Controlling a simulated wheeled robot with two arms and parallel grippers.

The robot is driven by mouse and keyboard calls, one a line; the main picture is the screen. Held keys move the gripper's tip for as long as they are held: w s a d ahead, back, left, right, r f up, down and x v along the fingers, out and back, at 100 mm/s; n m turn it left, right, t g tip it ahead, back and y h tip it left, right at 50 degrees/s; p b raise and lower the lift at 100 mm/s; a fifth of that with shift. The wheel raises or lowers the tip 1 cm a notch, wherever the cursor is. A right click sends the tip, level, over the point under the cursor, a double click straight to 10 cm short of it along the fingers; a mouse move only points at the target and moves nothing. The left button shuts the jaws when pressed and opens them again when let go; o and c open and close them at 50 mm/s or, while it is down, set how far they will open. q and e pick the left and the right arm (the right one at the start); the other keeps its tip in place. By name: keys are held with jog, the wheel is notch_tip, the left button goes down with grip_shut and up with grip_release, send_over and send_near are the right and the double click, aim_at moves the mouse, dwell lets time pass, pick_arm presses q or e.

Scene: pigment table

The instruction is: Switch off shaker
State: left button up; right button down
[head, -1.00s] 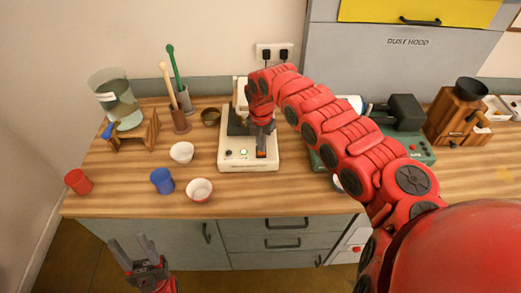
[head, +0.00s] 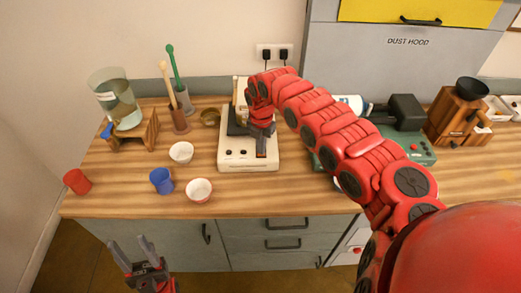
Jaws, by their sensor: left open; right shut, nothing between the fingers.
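The shaker (head: 233,164) is a cream box with a dark platform, on the wooden table left of centre in the head view. Dark knobs show on its front panel, and no lit lamp shows there. My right gripper (head: 262,156) is shut and empty, pointing down at the right part of the panel, where it hides the switch. I cannot tell whether the fingertips touch it. My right arm hides part of the shaker's back. My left gripper (head: 133,254) is open and empty, low in front of the cabinet.
White bowls (head: 199,190), a blue cup (head: 162,181) and a red cup (head: 77,182) stand left of the shaker. Pestles in holders (head: 180,122) and a clear vessel on a wooden stand (head: 149,132) are behind. A green device (head: 420,150) is right. The front table strip is clear.

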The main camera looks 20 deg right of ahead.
jog(key=shift+w+r+p, duration=0.1)
jog(key=shift+r+p, duration=0.45)
jog(key=shift+r, duration=0.2)
notch_tip(320, 180, up, 2)
jog(key=shift+r+p, duration=0.2)
jog(key=shift+p, duration=0.25)
jog(key=shift+r+p, duration=0.4)
jog(key=shift+r, duration=1.05)
